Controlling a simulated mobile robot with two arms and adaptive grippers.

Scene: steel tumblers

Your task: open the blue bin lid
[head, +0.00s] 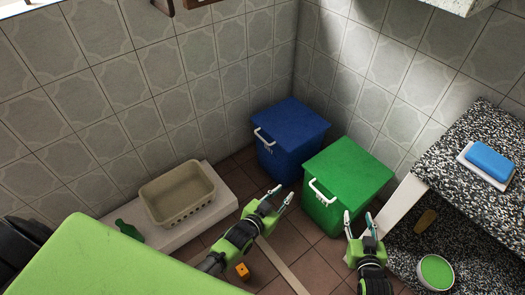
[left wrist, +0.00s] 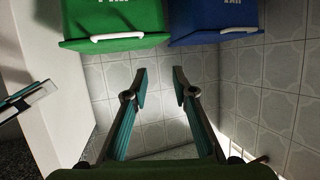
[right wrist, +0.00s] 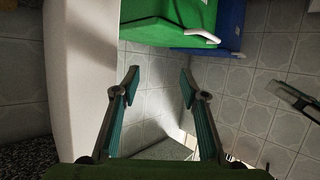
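The blue bin (head: 285,160) stands in the far corner, with its blue lid (head: 291,122) down. A white handle (head: 263,138) sits at the lid's front left edge. In the left wrist view the blue bin (left wrist: 215,12) is at the top right, with its handle (left wrist: 244,30). My left gripper (head: 283,194) is open and empty, in front of the blue bin and apart from it. My right gripper (head: 358,214) is open and empty near the green bin. The blue bin (right wrist: 229,25) shows partly behind the green one in the right wrist view.
The green bin (head: 340,205), lid down, stands right of the blue bin. A beige basket (head: 178,196) and a green bottle (head: 129,231) are on a low white ledge at left. A speckled counter (head: 455,165) holds a blue sponge (head: 490,161) at right. An orange block (head: 242,271) is below.

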